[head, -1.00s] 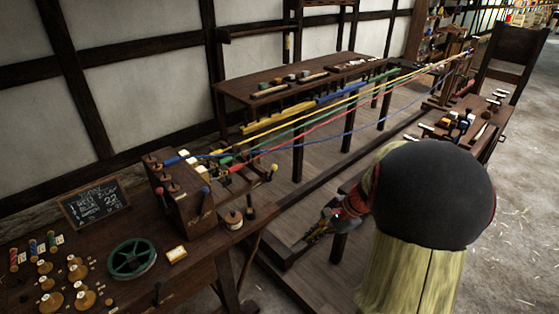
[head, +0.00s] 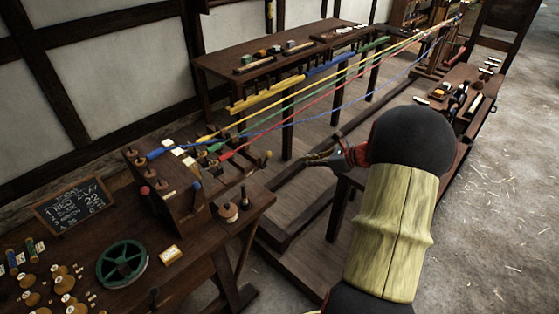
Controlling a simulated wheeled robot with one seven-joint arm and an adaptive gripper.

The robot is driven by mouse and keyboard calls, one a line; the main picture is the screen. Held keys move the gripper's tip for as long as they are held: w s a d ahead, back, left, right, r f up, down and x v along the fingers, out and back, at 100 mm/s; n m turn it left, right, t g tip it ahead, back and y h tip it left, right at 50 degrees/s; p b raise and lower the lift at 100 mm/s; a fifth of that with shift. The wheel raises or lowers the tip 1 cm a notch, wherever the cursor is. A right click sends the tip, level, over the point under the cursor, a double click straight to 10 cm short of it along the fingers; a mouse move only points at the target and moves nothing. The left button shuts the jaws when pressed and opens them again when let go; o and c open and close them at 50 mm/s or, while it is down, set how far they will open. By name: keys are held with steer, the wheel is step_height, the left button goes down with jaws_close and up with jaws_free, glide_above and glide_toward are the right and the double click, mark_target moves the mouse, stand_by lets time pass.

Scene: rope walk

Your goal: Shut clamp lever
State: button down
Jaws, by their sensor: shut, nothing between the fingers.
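My gripper (head: 310,158) is shut and empty. It points left, in the air just in front of the stretched red rope (head: 300,115); its fingertips are small in this view. A dark wooden headstock block (head: 180,205) stands on the near bench, with a red-knobbed lever (head: 145,191) and a blue-knobbed lever (head: 196,186). I cannot tell which of these, if any, is the clamp lever. My arm hides part of the right bench.
Blue, yellow, green and red ropes run from the block to the far end. A back bench (head: 225,62) and a right bench (head: 470,75) carry small tools. A green wheel (head: 122,263), spools and a chalkboard (head: 73,206) are on the near bench. Floor at right is clear.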

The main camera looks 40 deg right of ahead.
steer(key=b, duration=0.4)
glide_toward(266, 160)
steer(key=shift+w+a+f, duration=0.15)
steer(key=shift+w+f, duration=0.25)
steer(key=shift+f, duration=0.2)
steer(key=shift+w+a+f, duration=0.2)
steer(key=shift+w+f, duration=0.2)
steer(key=shift+f, duration=0.2)
steer(key=shift+r+p, duration=0.15)
steer(key=shift+p, duration=0.45)
steer(key=shift+w+r+p, duration=0.15)
steer(key=shift+w+p, duration=0.05)
steer(key=shift+p, duration=0.6)
